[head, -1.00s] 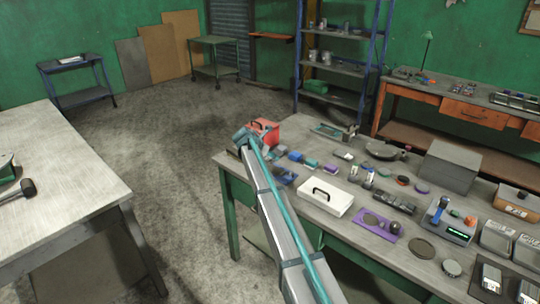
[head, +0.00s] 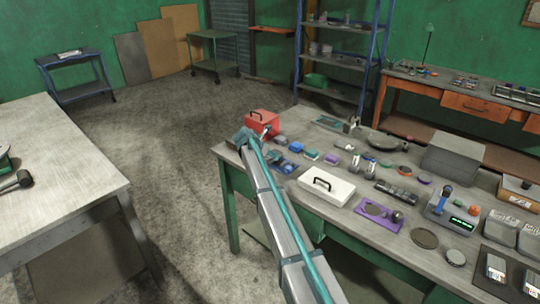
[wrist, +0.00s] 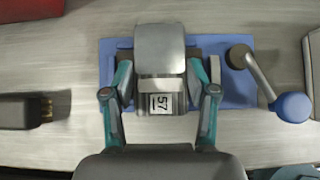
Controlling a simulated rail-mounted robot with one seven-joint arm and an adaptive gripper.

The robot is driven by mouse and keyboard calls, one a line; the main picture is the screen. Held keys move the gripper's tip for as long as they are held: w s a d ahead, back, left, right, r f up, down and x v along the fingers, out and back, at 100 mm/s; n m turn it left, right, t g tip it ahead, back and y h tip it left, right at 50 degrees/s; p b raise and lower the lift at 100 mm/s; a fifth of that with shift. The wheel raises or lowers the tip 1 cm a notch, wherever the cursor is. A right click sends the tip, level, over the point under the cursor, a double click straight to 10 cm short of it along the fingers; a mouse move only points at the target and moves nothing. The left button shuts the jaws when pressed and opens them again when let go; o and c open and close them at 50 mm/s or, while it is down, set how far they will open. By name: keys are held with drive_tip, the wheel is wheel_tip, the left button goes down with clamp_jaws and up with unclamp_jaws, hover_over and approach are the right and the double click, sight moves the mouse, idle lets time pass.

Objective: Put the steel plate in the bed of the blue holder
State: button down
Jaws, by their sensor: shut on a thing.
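The steel plate (wrist: 160,50) is a grey metal piece with a white label reading 57 on its near part. My gripper (wrist: 162,85) is shut on it, with a teal finger at each side. The blue holder (wrist: 236,92) shows below and around the plate, mostly to its right. The plate and gripper hide much of the holder, including its bed. I cannot tell whether the plate touches it. In the head view the blue holder (head: 289,167) lies near the bench's left end, beside my gripper (head: 244,142), where the plate is too small to make out.
A lever with a blue ball knob (wrist: 292,107) stands at the holder's right. A dark block with brass prongs (wrist: 30,111) lies left. A red box (head: 262,122) is behind the gripper; a white case (head: 326,186) is nearer right. Several small parts crowd the bench.

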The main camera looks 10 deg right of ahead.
drive_tip(key=shift+f, duration=0.15)
drive_tip(key=shift+c, duration=1.2)
unclamp_jaws()
drive_tip(key=shift+f, duration=0.15)
